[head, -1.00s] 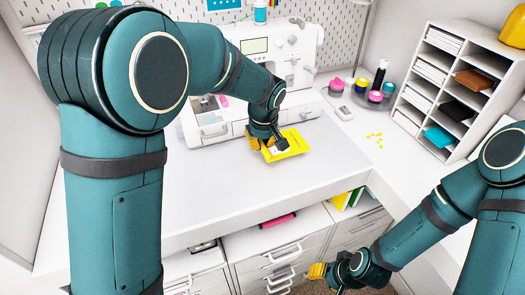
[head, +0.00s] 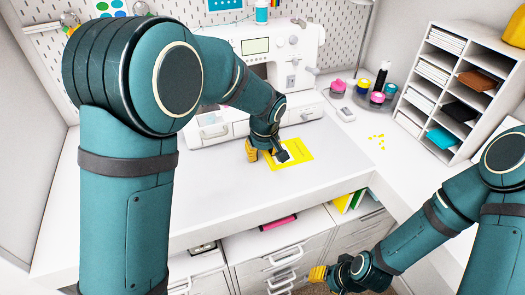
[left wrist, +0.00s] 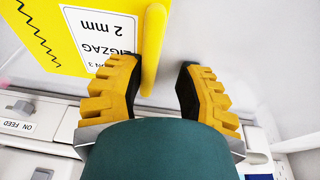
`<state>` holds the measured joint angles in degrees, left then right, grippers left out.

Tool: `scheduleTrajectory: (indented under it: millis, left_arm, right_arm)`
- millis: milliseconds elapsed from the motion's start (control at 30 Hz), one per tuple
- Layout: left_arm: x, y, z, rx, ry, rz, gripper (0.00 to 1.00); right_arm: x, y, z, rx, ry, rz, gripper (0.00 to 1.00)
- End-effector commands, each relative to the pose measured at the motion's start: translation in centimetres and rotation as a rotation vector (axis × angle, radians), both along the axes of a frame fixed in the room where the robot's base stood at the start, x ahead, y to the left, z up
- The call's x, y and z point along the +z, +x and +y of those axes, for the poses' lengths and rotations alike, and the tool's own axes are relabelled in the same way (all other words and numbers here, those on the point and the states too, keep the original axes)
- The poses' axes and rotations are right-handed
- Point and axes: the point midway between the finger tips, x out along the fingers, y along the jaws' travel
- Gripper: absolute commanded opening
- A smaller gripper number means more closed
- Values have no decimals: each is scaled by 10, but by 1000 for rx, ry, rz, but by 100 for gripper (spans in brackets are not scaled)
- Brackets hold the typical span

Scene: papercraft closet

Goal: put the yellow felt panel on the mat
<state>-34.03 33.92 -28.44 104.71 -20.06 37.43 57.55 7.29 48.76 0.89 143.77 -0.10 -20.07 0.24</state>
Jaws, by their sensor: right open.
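The yellow felt panel (head: 303,151) lies on the white worktop in front of the sewing machine. In the left wrist view the panel (left wrist: 90,60) shows a white label reading "zigzag 2 mm", a black zigzag line and a raised yellow edge. My left gripper (head: 266,155) is at the panel's left side, low over the worktop. My right gripper (head: 316,273) is open and empty below the worktop's front edge. I cannot make out a separate mat.
The white sewing machine (head: 262,62) stands behind the panel. Colored thread spools (head: 377,97) and a shelf unit (head: 455,85) are at the right. Small yellow bits (head: 377,138) lie on the worktop. The worktop's left front is clear.

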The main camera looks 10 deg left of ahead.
Motion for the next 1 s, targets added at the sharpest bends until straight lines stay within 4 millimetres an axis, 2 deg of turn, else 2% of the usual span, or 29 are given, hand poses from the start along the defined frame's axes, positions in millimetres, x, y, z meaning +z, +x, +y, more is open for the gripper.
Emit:
scheduleTrajectory:
  millis: [133,233,500,700,833,1000]
  left_arm:
    - [6,0,0,0,0,-1,34]
    - [19,-3,-2,-2,-2,-2,34]
    - [74,-16,-8,-2,-2,-4,34]
    - [105,-23,-11,-2,-1,-2,34]
    - [116,-26,-11,0,-1,-2,34]
    - [120,-27,-12,0,0,0,34]
  right_arm:
    - [4,-1,0,0,0,1,47]
    - [6,-1,0,1,0,2,47]
    - [17,-3,0,1,1,6,47]
    - [23,0,0,-3,0,1,47]
    - [25,0,0,-5,-1,0,47]
    - [25,1,0,-5,-1,-1,47]
